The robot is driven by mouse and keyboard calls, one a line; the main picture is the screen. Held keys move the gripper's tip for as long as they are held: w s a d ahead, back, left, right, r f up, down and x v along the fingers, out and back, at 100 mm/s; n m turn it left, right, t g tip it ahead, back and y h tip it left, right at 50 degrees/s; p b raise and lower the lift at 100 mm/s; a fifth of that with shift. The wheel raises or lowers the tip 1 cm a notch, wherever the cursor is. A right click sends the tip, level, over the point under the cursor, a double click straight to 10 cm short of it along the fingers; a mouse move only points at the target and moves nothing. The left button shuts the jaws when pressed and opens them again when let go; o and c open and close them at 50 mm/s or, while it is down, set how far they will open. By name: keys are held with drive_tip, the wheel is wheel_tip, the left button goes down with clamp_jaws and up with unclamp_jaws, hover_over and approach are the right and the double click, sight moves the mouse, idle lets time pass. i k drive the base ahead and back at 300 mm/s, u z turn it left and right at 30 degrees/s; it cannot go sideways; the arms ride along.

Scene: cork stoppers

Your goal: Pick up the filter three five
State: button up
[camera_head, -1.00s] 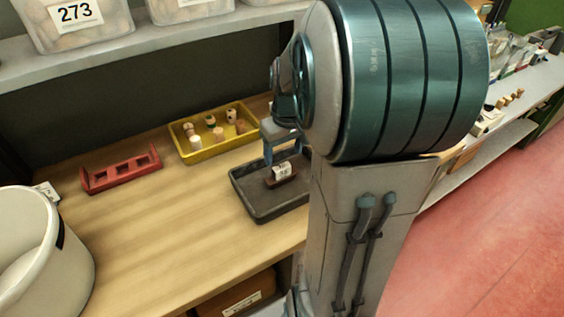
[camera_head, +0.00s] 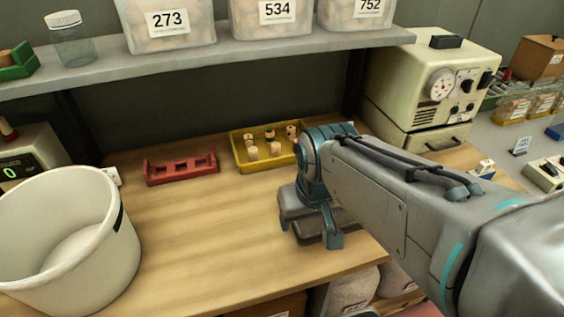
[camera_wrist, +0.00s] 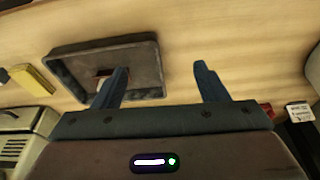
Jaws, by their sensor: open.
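A dark grey tray (camera_wrist: 140,62) lies on the wooden bench in the wrist view. A small brown piece with a white part, likely the filter (camera_wrist: 101,76), lies in it, partly hidden behind my left-hand finger. Its label cannot be read now. My gripper (camera_wrist: 162,72) is open and empty; its left finger overlaps the tray in the picture and its right finger is over bare wood. In the head view my gripper (camera_head: 313,228) hangs over the front right of the bench and hides most of the tray and the filter.
A yellow tray (camera_head: 240,163) with several cork stoppers stands behind my gripper. A red rack (camera_head: 182,170) is left of it. A large white bucket (camera_head: 62,240) stands at the left front, a cream machine (camera_head: 425,90) at the back right. The bench's middle left (camera_head: 200,225) is clear.

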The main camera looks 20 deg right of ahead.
sight(484, 167)
drive_tip(key=k, duration=1)
drive_tip(key=z, duration=2)
drive_tip(key=i, duration=1)
drive_tip(key=u, duration=1.05)
